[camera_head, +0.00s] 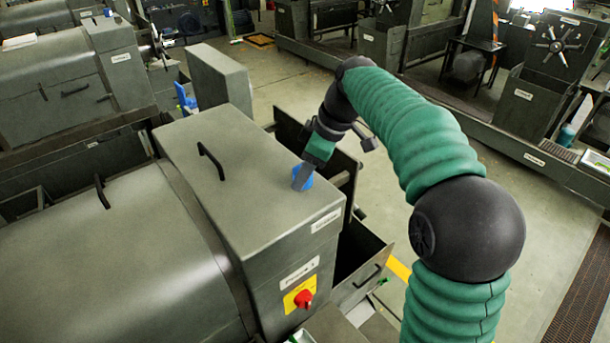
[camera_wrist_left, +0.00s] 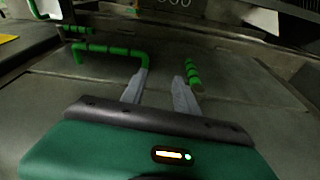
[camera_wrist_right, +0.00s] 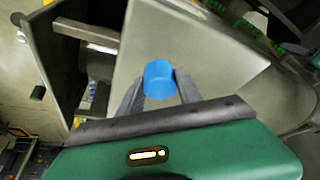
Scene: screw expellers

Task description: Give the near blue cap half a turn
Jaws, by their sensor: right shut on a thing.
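The near blue cap (camera_head: 306,181) sits on the top face of the grey machine housing (camera_head: 260,208), near its right edge. My right gripper (camera_head: 300,178) comes down onto it from above, and its fingers partly hide the cap in the head view. In the right wrist view the cap (camera_wrist_right: 159,80) is between the two fingers of my right gripper (camera_wrist_right: 160,92), with a finger against each side. My left gripper (camera_wrist_left: 160,92) shows in the left wrist view with its fingers apart and nothing between them. It is not in the head view.
A black handle (camera_head: 210,160) stands on the housing left of the cap. A red knob (camera_head: 303,299) on a yellow plate is on the front face. An open drawer (camera_head: 362,270) lies below the right edge. Green pipes (camera_wrist_left: 110,48) run beyond my left gripper.

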